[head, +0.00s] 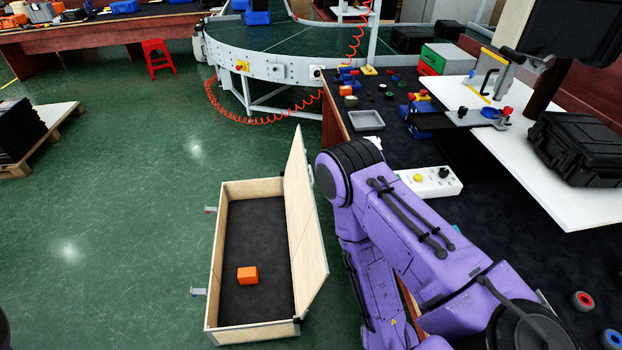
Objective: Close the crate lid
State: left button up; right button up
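A wooden crate (213,262) with a dark inner floor stands on the green floor left of my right arm. Its wooden lid (301,222) is hinged on the right long side and stands open, roughly upright and leaning outward to the right. One orange block (247,275) lies inside. Metal latches (199,292) stick out from the crate's left side. My purple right arm fills the lower right and passes close to the right of the lid. Its gripper is not visible. My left gripper is not in view.
A dark workbench (395,160) with a grey tray (366,120) and small parts is on the right. A curved conveyor (290,68) stands behind. A pallet with black boxes (20,130) and a red stool (158,57) are at left. The floor left of the crate is clear.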

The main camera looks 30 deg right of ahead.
aim_at(310, 266)
jog(key=u, duration=0.05)
jog(key=k, duration=0.2)
jog(key=z, duration=0.95)
jog(key=i, duration=1)
jog(key=u, duration=0.4)
jog(key=k, duration=0.3)
jog(key=u, duration=0.7)
jog(key=i, duration=0.5)
